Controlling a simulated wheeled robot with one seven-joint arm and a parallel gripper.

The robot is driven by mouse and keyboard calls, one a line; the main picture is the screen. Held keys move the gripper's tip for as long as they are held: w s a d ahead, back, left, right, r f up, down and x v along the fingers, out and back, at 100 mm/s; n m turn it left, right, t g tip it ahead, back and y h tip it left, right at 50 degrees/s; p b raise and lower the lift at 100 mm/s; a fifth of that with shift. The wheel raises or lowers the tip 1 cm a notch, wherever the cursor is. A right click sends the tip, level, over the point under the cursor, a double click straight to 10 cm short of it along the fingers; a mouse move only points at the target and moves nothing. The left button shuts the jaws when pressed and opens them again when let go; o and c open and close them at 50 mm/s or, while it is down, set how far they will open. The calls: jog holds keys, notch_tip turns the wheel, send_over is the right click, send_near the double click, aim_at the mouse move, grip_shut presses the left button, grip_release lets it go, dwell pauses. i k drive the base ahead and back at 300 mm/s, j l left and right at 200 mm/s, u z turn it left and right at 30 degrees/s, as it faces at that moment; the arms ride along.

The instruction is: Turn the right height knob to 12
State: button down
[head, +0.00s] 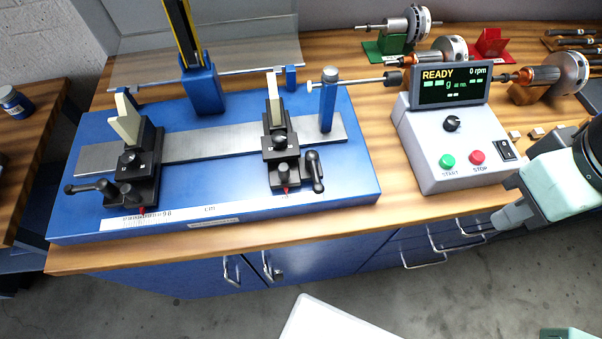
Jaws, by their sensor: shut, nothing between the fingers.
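The right height knob (280,142) is a small black knob on the front of the right black support carriage (270,160). Its printed marks are too small to read. The carriage stands on the steel rail of the blue balancing base, and a cream upright piece rises from it. The matching left height knob (129,159) is on the left carriage (150,180). My gripper (500,220) is at the right edge, in front of the control box and well right of the knob. It is shut and empty.
The control box (455,150) reads READY, 0 rpm. A black clamp lever (315,172) stands close right of the right carriage. A blue post (328,105) with a rod is behind. Rotors (405,25) and a red stand (492,45) are at the back right.

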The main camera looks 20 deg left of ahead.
aim_at(280, 138)
jog(key=k+j+u, duration=0.25)
jog(key=j, duration=0.35)
jog(key=j+u, duration=0.3)
jog(key=j, duration=0.3)
